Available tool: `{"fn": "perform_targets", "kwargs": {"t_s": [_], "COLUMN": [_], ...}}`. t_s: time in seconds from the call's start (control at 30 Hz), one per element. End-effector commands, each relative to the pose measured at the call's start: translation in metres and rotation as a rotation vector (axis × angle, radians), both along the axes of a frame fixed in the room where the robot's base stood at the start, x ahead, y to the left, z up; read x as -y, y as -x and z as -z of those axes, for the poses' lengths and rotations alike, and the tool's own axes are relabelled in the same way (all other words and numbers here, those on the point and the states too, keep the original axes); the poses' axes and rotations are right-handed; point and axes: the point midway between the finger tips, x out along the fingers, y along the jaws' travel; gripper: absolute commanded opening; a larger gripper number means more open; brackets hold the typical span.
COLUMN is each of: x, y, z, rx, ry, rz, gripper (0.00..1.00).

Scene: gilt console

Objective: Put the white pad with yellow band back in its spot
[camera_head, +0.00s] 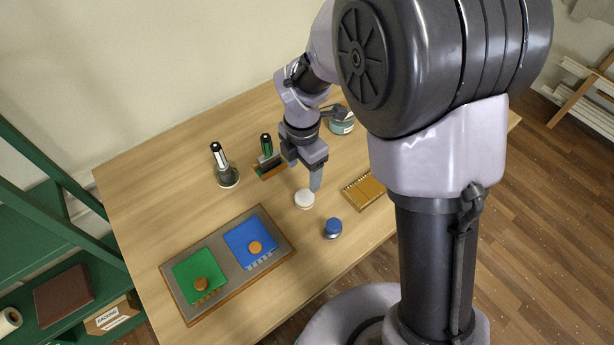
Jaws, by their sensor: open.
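A small round white item (304,199) lies on the wooden table, right of the middle of the tabletop. It looks like the white pad, but I cannot make out a yellow band on it. My gripper (304,176) points down just above and behind it. Its jaws are open, with one finger close to the white item's right rear edge. I cannot tell whether that finger touches it. Which place is the pad's spot is not clear from this view.
A grey tray (222,298) holds a green block and a blue block with round knobs. A blue-topped round item (333,228) and a yellow slotted board (364,192) are nearby. Behind stand a dark jar (228,178), a wooden holder (270,172) and a teal tin (341,127).

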Motion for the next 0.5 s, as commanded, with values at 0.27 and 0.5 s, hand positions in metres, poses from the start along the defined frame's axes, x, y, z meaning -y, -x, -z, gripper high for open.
{"fn": "perform_targets", "kwargs": {"t_s": [0.27,0.5], "x": [0.025,0.076], "y": [0.019,0.123], "z": [-0.073,-0.182], "rx": [0.084,0.116], "ry": [-0.079,-0.465], "rz": [0.498,1.863], "gripper": [0.69,0.69]}}
